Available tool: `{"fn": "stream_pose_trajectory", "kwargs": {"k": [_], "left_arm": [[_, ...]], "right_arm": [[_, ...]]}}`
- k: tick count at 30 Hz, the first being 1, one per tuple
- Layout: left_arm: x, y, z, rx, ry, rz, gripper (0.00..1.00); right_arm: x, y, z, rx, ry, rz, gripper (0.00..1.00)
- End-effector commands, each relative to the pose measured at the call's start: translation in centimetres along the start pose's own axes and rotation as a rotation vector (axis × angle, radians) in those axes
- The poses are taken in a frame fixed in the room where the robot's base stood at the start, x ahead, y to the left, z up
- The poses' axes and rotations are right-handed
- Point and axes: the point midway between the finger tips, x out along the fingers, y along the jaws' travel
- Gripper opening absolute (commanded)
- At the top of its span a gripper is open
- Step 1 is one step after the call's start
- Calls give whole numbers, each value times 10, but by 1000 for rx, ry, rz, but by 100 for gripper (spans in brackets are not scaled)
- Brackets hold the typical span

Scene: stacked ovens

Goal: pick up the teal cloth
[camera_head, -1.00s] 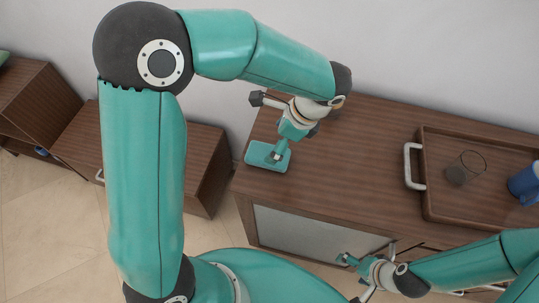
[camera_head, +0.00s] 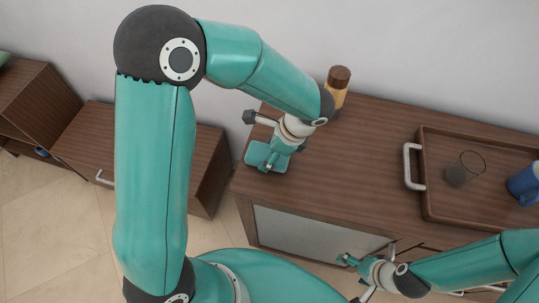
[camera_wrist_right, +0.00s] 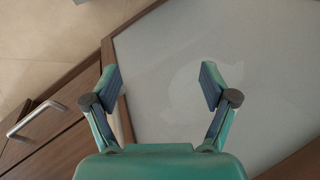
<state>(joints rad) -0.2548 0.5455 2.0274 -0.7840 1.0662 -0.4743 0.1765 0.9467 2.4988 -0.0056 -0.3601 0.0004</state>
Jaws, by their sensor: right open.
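The teal cloth (camera_head: 253,153) lies flat as a small folded rectangle near the left front corner of the wooden cabinet top. My left gripper (camera_head: 268,164) points down over the cloth and covers part of it. Whether its fingers touch the cloth, or are open or shut, is unclear because they share its colour. My right gripper (camera_head: 347,260) is low in front of the cabinet. In the right wrist view its fingers (camera_wrist_right: 160,82) are spread apart with nothing between them. The cloth does not show in that view.
A wooden tray (camera_head: 429,203) with a white handle (camera_head: 408,166) holds a dark-bottomed glass (camera_head: 457,174) and a blue mug (camera_head: 525,184). A jar with a brown lid (camera_head: 339,76) stands behind my left wrist. The cabinet top (camera_head: 350,170) between cloth and tray is clear.

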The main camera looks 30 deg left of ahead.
Motion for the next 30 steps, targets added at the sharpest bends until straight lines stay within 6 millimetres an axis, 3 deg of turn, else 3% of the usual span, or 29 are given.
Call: {"fn": "stream_pose_trajectory", "kwargs": {"k": [1,4,17,23,30], "left_arm": [[0,0,0,0,0,-1,52],[0,0,0,0,0,-1,38],[-8,-1,3,-1,0,-3,37],[-32,-1,12,-2,3,-5,37],[-89,-1,35,-3,5,-8,37]], "right_arm": [[0,0,0,0,0,0,84],[0,0,0,0,0,0,84],[-1,0,0,0,0,0,84],[-2,-1,0,0,0,0,84],[-6,-2,0,0,0,0,84]]}}
